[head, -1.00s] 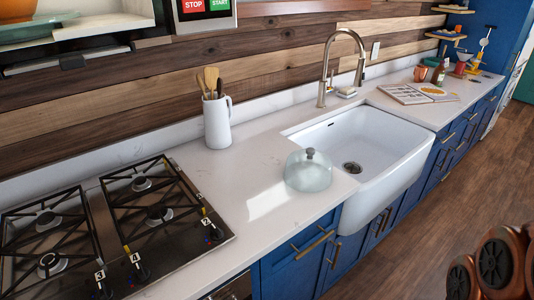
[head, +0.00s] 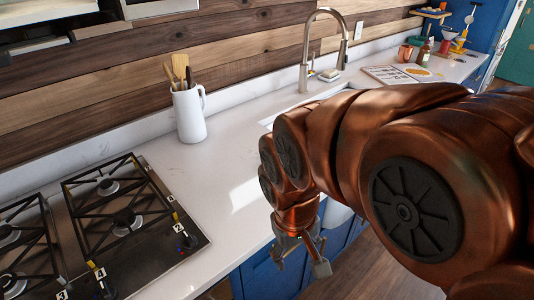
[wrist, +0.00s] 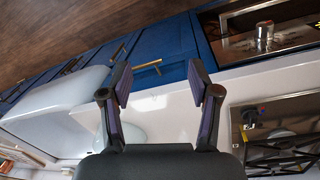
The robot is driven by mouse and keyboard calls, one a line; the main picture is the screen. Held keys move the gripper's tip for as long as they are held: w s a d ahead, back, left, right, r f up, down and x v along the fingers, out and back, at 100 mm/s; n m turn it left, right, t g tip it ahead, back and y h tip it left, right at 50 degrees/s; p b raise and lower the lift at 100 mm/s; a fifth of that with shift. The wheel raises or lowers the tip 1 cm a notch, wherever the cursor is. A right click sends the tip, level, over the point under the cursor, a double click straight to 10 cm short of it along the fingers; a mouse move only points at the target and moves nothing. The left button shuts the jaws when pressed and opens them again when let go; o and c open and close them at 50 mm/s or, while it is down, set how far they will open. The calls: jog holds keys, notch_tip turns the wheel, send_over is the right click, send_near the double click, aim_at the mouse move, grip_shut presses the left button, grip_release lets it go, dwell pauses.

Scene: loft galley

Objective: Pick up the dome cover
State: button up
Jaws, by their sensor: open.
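The glass dome cover is hidden behind my arm in the head view. In the wrist view a pale, see-through rounded shape, which looks like the dome cover (wrist: 133,132), shows partly between my fingers, close to the left one. My gripper (head: 300,260) hangs in front of the counter's front edge in the head view. In the wrist view my gripper (wrist: 163,82) is open, with two separate fingers and nothing held between them. The dome's knob is not visible.
The gas cooktop (head: 120,225) is on the left of the counter (head: 215,175). A white utensil jug (head: 189,115) stands by the back wall. The white sink (wrist: 60,108) and blue cabinets (wrist: 165,55) show in the wrist view. A tap (head: 305,75) rises behind the sink.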

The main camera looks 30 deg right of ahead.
jog(key=w+d+r+t+h+b, duration=0.15)
jog(key=w+d+r+t, duration=0.3)
jog(key=w+d, duration=0.55)
jog(key=w+d+r+n+t+h+b, duration=0.1)
jog(key=w+d+r+t+h, duration=0.3)
jog(key=w+d, duration=0.55)
jog(key=w+d+r+t+h+b, duration=0.1)
jog(key=w+d+r+t+b, duration=0.1)
jog(key=w+d+r+t, duration=0.55)
jog(key=a+f+n+g+y, duration=0.1)
jog(key=f+y, duration=0.3)
jog(key=f, duration=0.1)
jog(key=a+f+n+g+y+b, duration=0.1)
jog(key=f+n+y, duration=0.1)
jog(key=f+y, duration=0.2)
jog(key=a+f+n+g+y+b, duration=0.1)
jog(key=a+f+n+y, duration=0.1)
jog(key=f+y, duration=0.2)
jog(key=shift+s+f+y, duration=0.15)
jog(key=shift+f+y, duration=0.05)
jog(key=shift+f, duration=0.35)
jog(key=shift+s+f+y, duration=0.15)
jog(key=shift+f, duration=0.4)
jog(key=shift+a+f, duration=0.1)
jog(key=shift+a, duration=0.1)
jog(key=shift+w+a+f+g, duration=0.1)
jog(key=shift+w+a+g, duration=0.05)
jog(key=shift+g, duration=0.15)
jog(key=shift+p+x, duration=0.35)
jog(key=shift+x, duration=3.2)
